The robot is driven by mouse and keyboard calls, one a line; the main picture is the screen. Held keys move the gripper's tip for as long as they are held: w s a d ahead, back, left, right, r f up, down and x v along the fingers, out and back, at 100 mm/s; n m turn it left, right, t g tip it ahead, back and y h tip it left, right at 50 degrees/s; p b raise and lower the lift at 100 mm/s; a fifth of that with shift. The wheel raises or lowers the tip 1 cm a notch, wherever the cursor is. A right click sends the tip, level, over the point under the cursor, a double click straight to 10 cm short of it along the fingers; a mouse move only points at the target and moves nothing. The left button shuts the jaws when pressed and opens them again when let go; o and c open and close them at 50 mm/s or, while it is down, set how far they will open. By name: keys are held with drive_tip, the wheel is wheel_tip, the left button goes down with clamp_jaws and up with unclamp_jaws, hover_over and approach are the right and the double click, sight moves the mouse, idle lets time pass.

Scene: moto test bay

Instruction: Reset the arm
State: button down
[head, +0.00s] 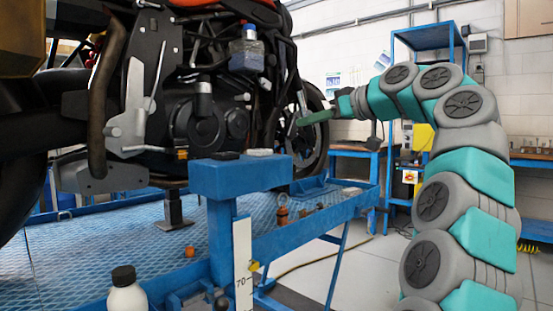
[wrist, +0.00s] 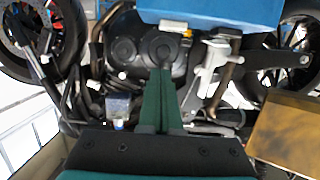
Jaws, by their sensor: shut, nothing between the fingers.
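My gripper (head: 303,119) is at the end of my teal and grey arm, which comes in from the right in the head view. It points left toward the motorcycle (head: 208,125) and looks apart from it, though the exact gap is unclear. In the wrist view, the green fingers of my gripper (wrist: 159,72) are together with nothing between them. The motorcycle's engine cover (wrist: 142,45) is beyond the fingertips there.
The motorcycle stands on a blue lift platform (head: 120,255). A blue beam (head: 240,177) is in front of it. A white bottle with a black cap (head: 127,293) is at the bottom left. Blue workbenches (head: 355,152) stand behind my arm. Some floor shows between the lift and my arm.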

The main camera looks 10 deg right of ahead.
drive_tip(key=s+a+f+m+g+h, duration=0.15)
drive_tip(key=s+a+f+g, duration=0.4)
drive_tip(key=f, duration=0.65)
drive_tip(key=s+a+f+m+g+h, duration=0.1)
drive_tip(key=s+a+f+m+g, duration=0.1)
drive_tip(key=s+a+f, duration=0.85)
drive_tip(key=s+d+f+m+g+h, duration=0.2)
drive_tip(key=s+d+f+g+h, duration=0.1)
drive_tip(key=s+f, duration=1)
drive_tip(key=s+d+f+m+g+h, duration=0.1)
drive_tip(key=s+d+f+g+h, duration=0.2)
drive_tip(key=s+f, duration=1.1)
drive_tip(key=d+f, duration=0.3)
drive_tip(key=shift+s+d+f+m+g, duration=0.15)
drive_tip(key=shift+s+f+m+g, duration=0.05)
drive_tip(key=shift+m+g, duration=0.15)
